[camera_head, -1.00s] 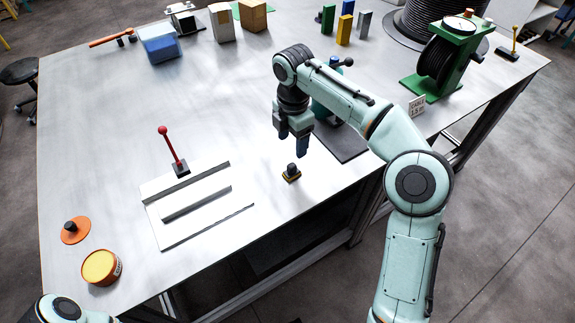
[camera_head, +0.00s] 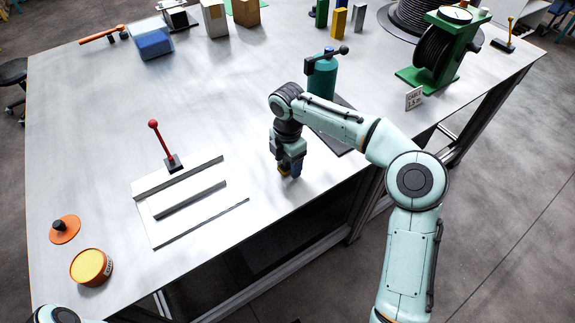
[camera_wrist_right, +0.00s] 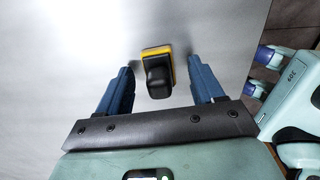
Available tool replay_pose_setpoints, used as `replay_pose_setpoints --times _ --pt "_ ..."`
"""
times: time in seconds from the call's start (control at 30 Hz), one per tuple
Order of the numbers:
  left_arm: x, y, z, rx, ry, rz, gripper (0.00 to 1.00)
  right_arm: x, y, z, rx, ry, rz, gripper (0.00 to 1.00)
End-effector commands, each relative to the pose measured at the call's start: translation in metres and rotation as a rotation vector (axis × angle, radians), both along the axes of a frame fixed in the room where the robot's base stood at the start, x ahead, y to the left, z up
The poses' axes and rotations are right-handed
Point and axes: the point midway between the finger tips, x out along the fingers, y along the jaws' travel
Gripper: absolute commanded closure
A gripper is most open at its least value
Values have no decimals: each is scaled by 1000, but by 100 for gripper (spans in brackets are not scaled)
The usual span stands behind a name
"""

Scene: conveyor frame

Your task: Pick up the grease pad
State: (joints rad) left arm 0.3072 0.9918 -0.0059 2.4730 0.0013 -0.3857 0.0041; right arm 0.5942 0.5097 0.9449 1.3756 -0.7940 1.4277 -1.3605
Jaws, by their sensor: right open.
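The grease pad looks to be the small yellow-edged block with a black knob (camera_wrist_right: 157,75), seen in the right wrist view between and just beyond my right gripper's fingers (camera_wrist_right: 157,88). The fingers are open, with a gap on each side of the knob. In the head view my right gripper (camera_head: 289,170) points down at the pad near the table's front edge. It hides most of the pad there. Of my left arm only a small part shows at the bottom left; its gripper is out of view.
An orange tin with yellow content (camera_head: 91,267) and an orange disc with a black knob (camera_head: 65,229) lie at the left. A slotted metal plate (camera_head: 165,237) and red-knobbed lever (camera_head: 163,146) stand left of the gripper. A teal bottle (camera_head: 322,76) stands behind the arm.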

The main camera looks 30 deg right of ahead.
Motion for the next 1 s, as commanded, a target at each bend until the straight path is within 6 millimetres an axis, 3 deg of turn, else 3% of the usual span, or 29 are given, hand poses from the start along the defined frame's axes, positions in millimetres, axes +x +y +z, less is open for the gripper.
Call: replay_pose_setpoints --times 0.07,0.1,0.27,0.67,0.87,1.0 --pt "0 0 1 0 0 0 57 0 0 1 0 -1 0 33" --pt "0 0 0 0 0 0 57 0 0 1 0 -1 0 40" --pt "0 0 1 0 0 0 57 0 0 1 0 -1 0 92" --pt "1 0 2 0 -1 0 57 1 0 6 -1 -3 0 94" --pt "3 0 7 0 -3 0 57 1 0 30 -1 -5 -2 94" --pt "8 0 16 0 -9 0 57 2 1 64 -1 -8 -1 94"
